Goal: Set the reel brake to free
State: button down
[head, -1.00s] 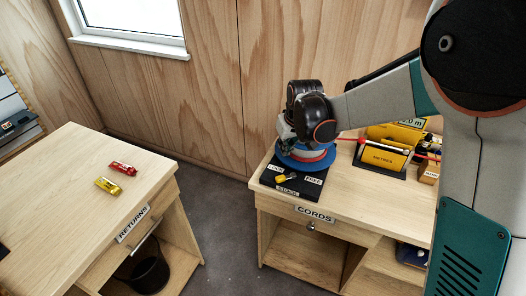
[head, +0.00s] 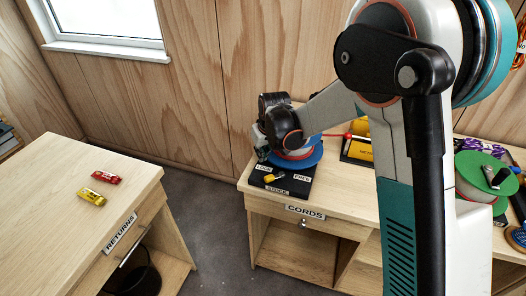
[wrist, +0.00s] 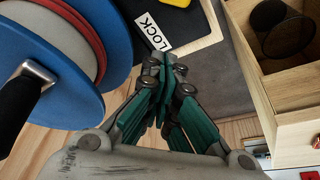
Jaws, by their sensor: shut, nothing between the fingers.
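The cord reel (head: 312,160) with blue flanges and red cord stands on a black base (head: 293,188) on the cords bench. The base has a LOCK label (head: 265,168) on the left and a FREE label (head: 302,177) on the right. The yellow brake lever (head: 272,178) lies in front of the reel, its yellow end nearer LOCK. My gripper (head: 262,156) is at the reel's left side, near LOCK. In the wrist view its fingers (wrist: 166,62) are shut and empty beside the LOCK label (wrist: 153,31) and the blue reel flange (wrist: 112,35).
The returns bench (head: 60,215) stands at left with red and yellow bars (head: 105,177). A yellow box (head: 358,150) sits right of the reel. A green reel (head: 478,170) is further right. Floor shows between the benches.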

aim_at(275, 177)
jog(key=b+x, duration=0.1)
jog(key=x, duration=0.3)
jog(key=shift+f, duration=0.25)
jog(key=shift+s+f, duration=0.1)
jog(key=shift+f, duration=0.15)
jog(key=shift+s+d+r+b, duration=0.1)
jog(key=shift+s+d+b, duration=0.25)
jog(key=shift+s, duration=0.45)
jog(key=shift+s+d+r+b, duration=0.1)
jog(key=shift+s+d, duration=0.3)
jog(key=shift+s, duration=0.45)
